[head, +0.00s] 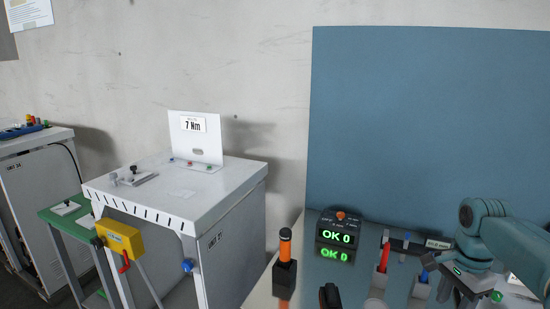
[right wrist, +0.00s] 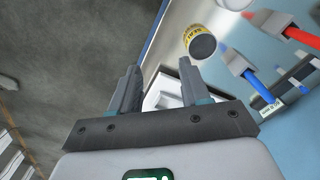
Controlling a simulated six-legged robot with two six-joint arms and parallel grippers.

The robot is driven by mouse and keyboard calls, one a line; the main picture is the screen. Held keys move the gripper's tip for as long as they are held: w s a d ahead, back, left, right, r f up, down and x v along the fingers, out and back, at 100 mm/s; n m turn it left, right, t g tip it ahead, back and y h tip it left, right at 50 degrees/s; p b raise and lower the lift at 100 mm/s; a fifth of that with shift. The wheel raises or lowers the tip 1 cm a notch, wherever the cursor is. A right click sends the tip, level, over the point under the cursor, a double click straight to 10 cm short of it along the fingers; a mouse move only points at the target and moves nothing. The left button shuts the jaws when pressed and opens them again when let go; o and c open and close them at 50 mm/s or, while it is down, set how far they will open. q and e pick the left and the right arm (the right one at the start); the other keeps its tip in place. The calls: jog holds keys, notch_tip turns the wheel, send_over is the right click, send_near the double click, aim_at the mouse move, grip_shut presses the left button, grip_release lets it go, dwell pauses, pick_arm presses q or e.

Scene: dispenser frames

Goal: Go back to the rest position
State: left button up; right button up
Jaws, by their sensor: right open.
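My right arm comes in from the right edge in the head view, above the front of the blue-backed bench. Its gripper (head: 445,278) is low in that view, close to the tool holders. In the right wrist view my right gripper (right wrist: 160,75) has its two fingers spread apart with nothing between them. A white part lies behind the fingers there; I cannot tell what it is. My left gripper is not in view.
A red-handled tool (head: 385,256) and a blue-handled tool (head: 424,277) stand in holders by my right gripper. A display reading OK 0 (head: 339,238) and an orange-topped black holder (head: 285,265) stand left. A white cabinet (head: 215,190) stands further left.

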jog(key=s+a+f+n+y, duration=0.1)
jog(key=a+f+n, duration=0.3)
jog(key=f, duration=0.5)
jog(key=a+f+n+y, duration=0.1)
jog(key=a+f+n, duration=0.1)
jog(key=a+f, duration=0.55)
jog(key=s+a+f+n+y, duration=0.1)
jog(key=a+f+n, duration=0.1)
jog(key=a+f, duration=0.5)
jog(key=s+a+f+n, duration=0.3)
jog(key=s+a+f, duration=0.2)
jog(key=s+f, duration=0.2)
jog(key=s+a+f+n+y+b, duration=0.1)
jog(key=s+a+f+n, duration=0.2)
jog(key=s, duration=0.8)
notch_tip(320, 180, down, 4)
jog(key=shift+s+a+r+n, duration=0.1)
jog(key=shift+s+a+n, duration=0.15)
jog(key=shift+a, duration=0.7)
jog(key=shift+w, duration=0.15)
